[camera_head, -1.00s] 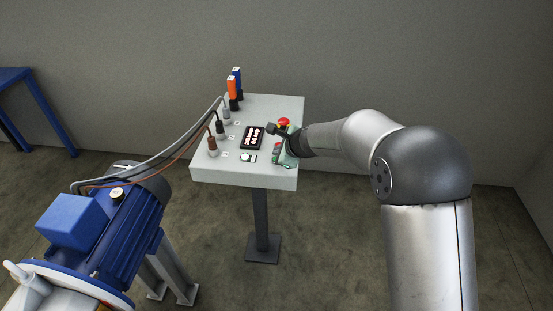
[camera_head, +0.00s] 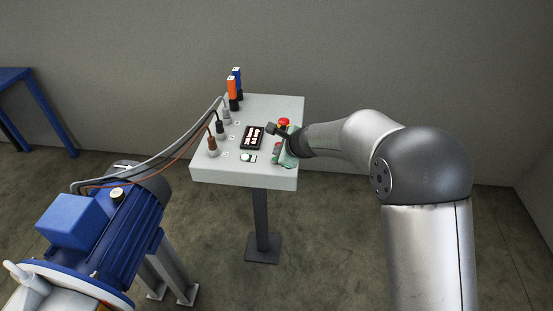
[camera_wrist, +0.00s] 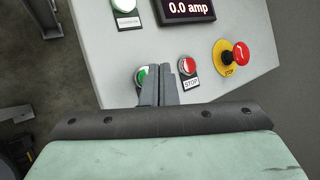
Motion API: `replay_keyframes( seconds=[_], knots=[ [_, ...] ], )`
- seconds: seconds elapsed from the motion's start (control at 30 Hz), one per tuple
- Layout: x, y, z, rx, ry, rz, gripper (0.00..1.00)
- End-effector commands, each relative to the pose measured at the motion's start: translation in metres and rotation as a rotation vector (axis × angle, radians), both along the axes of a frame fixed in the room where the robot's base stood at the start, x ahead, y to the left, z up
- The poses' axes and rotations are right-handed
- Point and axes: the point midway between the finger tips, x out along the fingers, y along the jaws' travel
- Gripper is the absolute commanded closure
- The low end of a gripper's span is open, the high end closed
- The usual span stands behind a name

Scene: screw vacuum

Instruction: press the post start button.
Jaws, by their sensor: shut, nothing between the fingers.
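The control post (camera_head: 245,180) has a pale grey sloped top on a dark column. In the wrist view, its green button (camera_wrist: 141,76) sits just left of my fingertips, partly hidden by them. The red STOP button (camera_wrist: 187,66) is just right of the fingertips. My gripper (camera_wrist: 158,72) is shut with nothing between its fingers, pointing at the panel between these two buttons. I cannot tell whether a finger touches the green button. In the head view, my gripper (camera_head: 279,158) is over the right side of the panel. The green button's label is hidden.
A red emergency stop (camera_wrist: 240,55) on a yellow base is right of the STOP button. A display (camera_wrist: 187,8) reads 0.0 amp. Cables run from plugs on the panel's left to a blue motor (camera_head: 110,235). Orange (camera_head: 232,88) and blue plugs stand at the back.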

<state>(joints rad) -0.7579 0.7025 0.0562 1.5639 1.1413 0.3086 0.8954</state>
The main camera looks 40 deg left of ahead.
Motion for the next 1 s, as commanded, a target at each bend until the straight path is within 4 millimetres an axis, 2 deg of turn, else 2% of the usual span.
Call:
replay_keyframes(
  seconds=[0.33, 1.0],
  knots=[
    [0.0, 0.0, -0.009, 0.0, 0.0, 0.0, 1.0],
    [0.0, 0.0, -0.012, 0.0, 0.0, 0.0, 1.0]
  ],
)
